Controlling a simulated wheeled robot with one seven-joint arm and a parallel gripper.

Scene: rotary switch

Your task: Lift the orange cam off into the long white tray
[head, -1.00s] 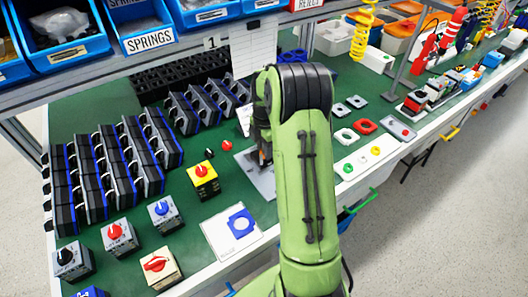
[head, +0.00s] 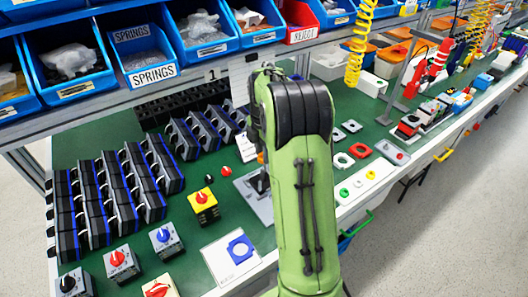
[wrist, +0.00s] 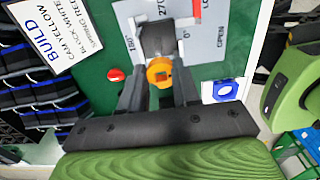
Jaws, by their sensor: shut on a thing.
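The orange cam (wrist: 160,73) shows between the fingers of my gripper (wrist: 159,82) in the wrist view. My gripper is shut on it. Beyond the cam stands a dark switch body (wrist: 158,41) on a grey plate with angle markings; the cam appears apart from it, though the gap is hard to judge. In the head view a bit of orange (head: 261,157) shows beside my arm above the grey plate (head: 255,201), and my arm hides most of the gripper. The long white tray (head: 384,168) lies right of my arm, with green, yellow and red pieces in it.
A white card with a blue ring (head: 240,249) lies at the front. A yellow switch (head: 202,208) and a red knob (head: 227,171) stand left of the plate. Grey and red parts (head: 360,151) lie behind the tray. Blue bins (head: 150,55) hang above.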

